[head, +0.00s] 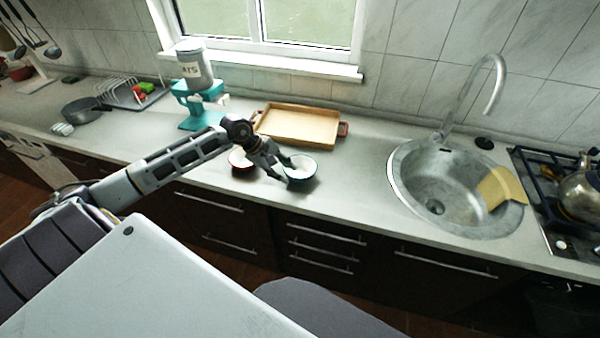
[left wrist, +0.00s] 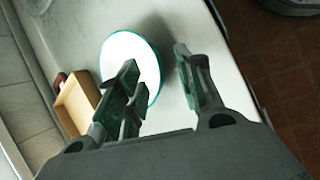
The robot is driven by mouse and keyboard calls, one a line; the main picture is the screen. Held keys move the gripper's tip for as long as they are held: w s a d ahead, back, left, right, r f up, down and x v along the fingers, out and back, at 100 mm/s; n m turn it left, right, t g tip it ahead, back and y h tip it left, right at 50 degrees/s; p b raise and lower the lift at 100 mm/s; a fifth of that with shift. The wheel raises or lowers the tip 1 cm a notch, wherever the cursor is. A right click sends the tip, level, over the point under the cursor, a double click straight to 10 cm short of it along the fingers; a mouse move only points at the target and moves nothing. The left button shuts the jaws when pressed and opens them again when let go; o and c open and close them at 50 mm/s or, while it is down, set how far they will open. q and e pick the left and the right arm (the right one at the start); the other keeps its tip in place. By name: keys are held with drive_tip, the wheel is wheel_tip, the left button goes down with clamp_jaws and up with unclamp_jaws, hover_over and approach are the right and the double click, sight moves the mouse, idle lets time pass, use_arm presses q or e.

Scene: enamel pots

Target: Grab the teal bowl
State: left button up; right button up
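The teal bowl (head: 304,171), white inside with a teal rim, sits upright on the counter near its front edge. It also shows from above in the left wrist view (left wrist: 140,60), partly covered by a finger. My left gripper (head: 284,172) is at the bowl's left side in the head view, pointing down towards it. In the left wrist view the two fingers (left wrist: 156,60) are spread apart, with part of the bowl showing between them. I cannot tell whether a finger touches the bowl. My right gripper is in neither view.
A red bowl (head: 238,160) stands just left, partly behind my left arm. A wooden tray (head: 300,125) lies behind the teal bowl. A teal dispenser (head: 195,105) stands at the back left. The sink (head: 440,185) is to the right, with clear counter before it.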

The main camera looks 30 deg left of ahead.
sight(300, 171)
use_arm(q)
drive_tip(key=shift+w+f, duration=0.1)
drive_tip(key=shift+w+d+f, duration=0.2)
drive_tip(key=shift+w+f, duration=0.05)
drive_tip(key=shift+f, duration=0.05)
drive_tip(key=shift+p+x, duration=0.5)
drive_tip(key=shift+x, duration=1.55)
drive_tip(key=shift+w+a, duration=0.1)
drive_tip(key=shift+w, duration=0.05)
drive_tip(key=shift+r, duration=0.1)
clamp_jaws()
